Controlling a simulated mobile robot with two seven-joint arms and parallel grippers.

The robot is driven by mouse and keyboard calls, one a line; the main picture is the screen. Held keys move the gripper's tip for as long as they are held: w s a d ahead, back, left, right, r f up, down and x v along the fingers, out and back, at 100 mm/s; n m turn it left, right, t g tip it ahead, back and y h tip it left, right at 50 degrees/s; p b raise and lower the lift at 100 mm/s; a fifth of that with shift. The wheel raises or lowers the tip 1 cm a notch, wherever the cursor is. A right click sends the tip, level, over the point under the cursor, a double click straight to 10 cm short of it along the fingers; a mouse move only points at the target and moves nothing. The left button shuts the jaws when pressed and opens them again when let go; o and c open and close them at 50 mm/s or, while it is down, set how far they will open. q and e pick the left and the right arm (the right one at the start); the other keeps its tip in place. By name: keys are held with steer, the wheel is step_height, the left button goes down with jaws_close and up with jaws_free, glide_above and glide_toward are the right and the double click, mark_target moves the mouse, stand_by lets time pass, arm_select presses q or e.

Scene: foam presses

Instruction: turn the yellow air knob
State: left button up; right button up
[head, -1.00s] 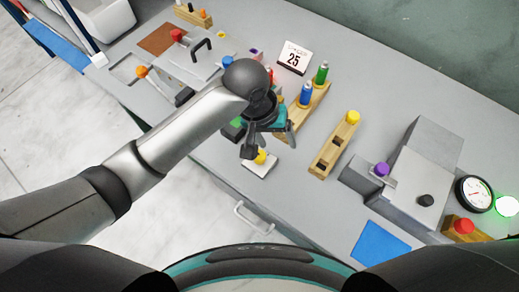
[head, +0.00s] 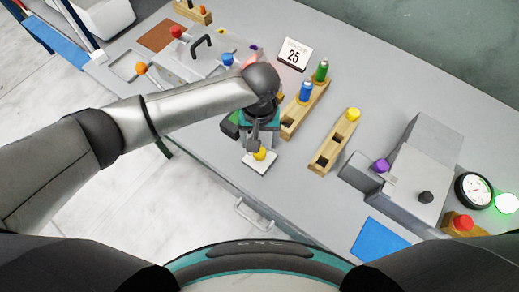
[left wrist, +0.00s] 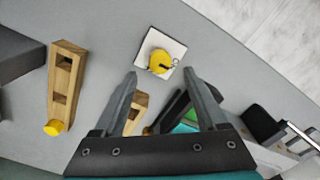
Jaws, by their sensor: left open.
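The yellow air knob (head: 260,154) sits on a small white square plate (head: 257,165) near the front edge of the bench. In the left wrist view the round yellow knob (left wrist: 158,61) shows a small dark mark on its side, on its white plate (left wrist: 150,43). My left gripper (head: 254,146) points down just behind the knob and partly covers the plate. In the left wrist view its fingers (left wrist: 160,73) are open and empty, with the knob between and beyond the tips. Whether they touch it I cannot tell. My right gripper is not in view.
A wooden rack (head: 328,157) with a yellow-topped peg (head: 353,114) stands to the right. Another rack (head: 291,125) holds blue and green bottles behind the gripper. A grey press (head: 420,180) with a purple knob (head: 381,166) stands farther right. Bare bench lies around the plate.

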mark_target(260, 154)
arm_select(q)
step_height(260, 154, down, 6)
steer(key=shift+b, duration=0.45)
jaws_close()
stand_by(0.4)
